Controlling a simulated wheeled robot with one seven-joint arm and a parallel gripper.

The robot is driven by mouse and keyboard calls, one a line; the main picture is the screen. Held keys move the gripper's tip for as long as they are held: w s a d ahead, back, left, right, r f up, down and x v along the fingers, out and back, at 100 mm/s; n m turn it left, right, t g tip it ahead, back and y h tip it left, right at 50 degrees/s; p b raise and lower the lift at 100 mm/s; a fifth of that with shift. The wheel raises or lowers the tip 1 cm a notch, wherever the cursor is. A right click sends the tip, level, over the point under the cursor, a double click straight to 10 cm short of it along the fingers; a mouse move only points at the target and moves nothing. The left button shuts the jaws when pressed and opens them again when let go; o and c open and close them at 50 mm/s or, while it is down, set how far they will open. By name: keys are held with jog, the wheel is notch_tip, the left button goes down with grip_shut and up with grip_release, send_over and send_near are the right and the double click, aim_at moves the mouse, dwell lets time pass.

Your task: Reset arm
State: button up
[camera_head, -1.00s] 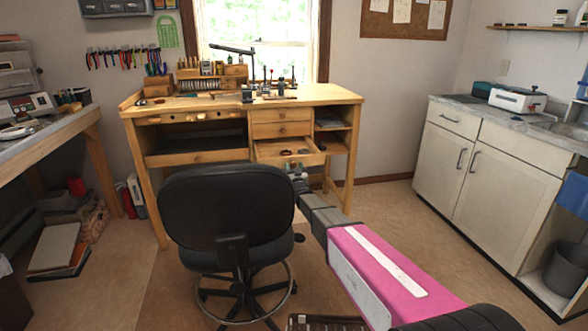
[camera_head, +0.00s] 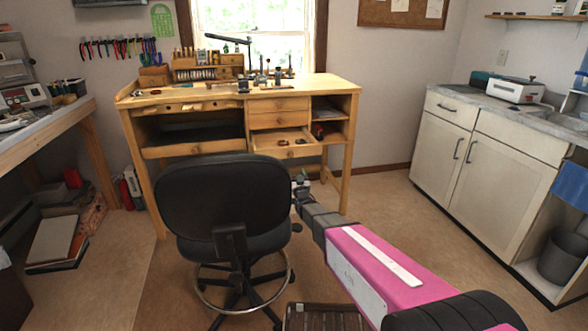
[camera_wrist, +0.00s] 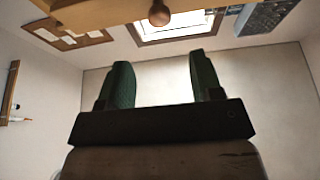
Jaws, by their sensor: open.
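My gripper (camera_head: 301,181) is at the end of my outstretched pink arm, just right of the black chair's back and below the open drawer (camera_head: 284,144) of the wooden workbench (camera_head: 338,84). In the wrist view my gripper (camera_wrist: 158,82) shows two green fingers set wide apart with nothing between them. A round wooden knob (camera_wrist: 159,13) and a wooden edge show just beyond the fingertips in that view. Small dark objects lie inside the open drawer.
The black chair (camera_head: 223,200) stands before the workbench, close to my arm. White cabinets (camera_head: 477,165) line the right wall, and a grey-topped table (camera_head: 50,130) stands at left. Floor between my arm and the cabinets is clear.

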jog(key=shift+s, duration=0.2)
jog(key=s+d+f+m+g+h, duration=0.2)
jog(key=s+d+f+g+h, duration=0.45)
jog(key=s+d+g, duration=0.7)
jog(key=s+d+f+g, duration=0.1)
jog(key=s+d+g, duration=0.3)
jog(key=s, duration=0.7)
jog(key=s+d+f+m+g, duration=0.1)
jog(key=s+d+g, duration=0.3)
jog(key=s, duration=0.7)
jog(key=d, duration=0.2)
jog(key=shift+d, duration=0.3)
